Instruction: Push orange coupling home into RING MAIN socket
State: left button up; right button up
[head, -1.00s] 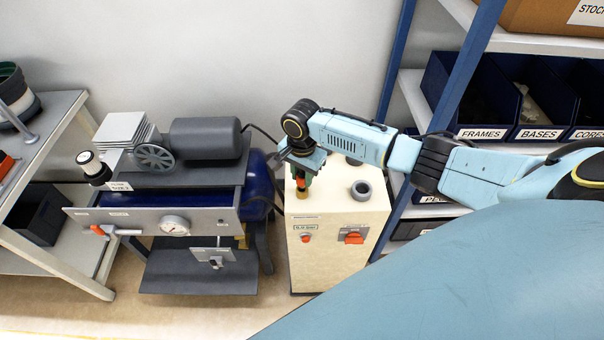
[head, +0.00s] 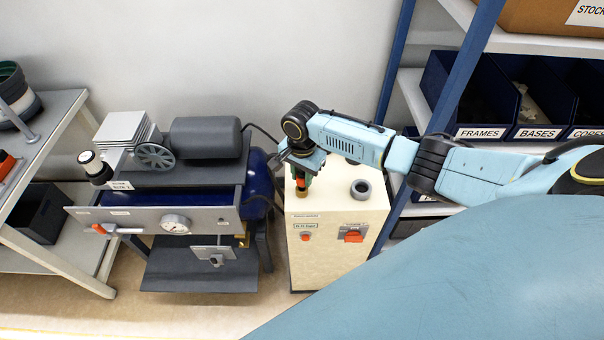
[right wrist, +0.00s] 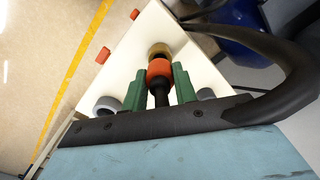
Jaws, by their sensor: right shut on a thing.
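My right gripper (head: 300,178) points down over the cream cabinet (head: 334,220). Its green fingers, seen in the right wrist view (right wrist: 159,84), are shut on the orange coupling (right wrist: 160,69), with a black hose end (right wrist: 160,92) between them. The coupling is lined up with a brass socket (right wrist: 159,49) on the cabinet top and appears to meet it; I cannot tell how deep it sits. The brass socket also shows just below the fingers in the head view (head: 302,193). No RING MAIN lettering is readable. My left gripper is not in view.
A grey ring (head: 361,189) stands on the cabinet top to the right. The cabinet front has a small display and a red-orange switch (head: 353,236). A compressor with a blue tank (head: 256,186) stands close on the left. A blue shelf post (head: 396,75) rises behind my arm.

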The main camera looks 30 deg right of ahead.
jog(key=shift+f+b, duration=0.35)
jog(key=shift+f, duration=0.8)
dwell(0.4)
jog(key=o, duration=1.4)
jog(key=shift+c, duration=0.2)
jog(key=shift+r, duration=0.15)
notch_tip(320, 180, up, 7)
jog(key=p, duration=0.8)
jog(key=shift+p, duration=0.35)
jog(key=shift+r, duration=0.1)
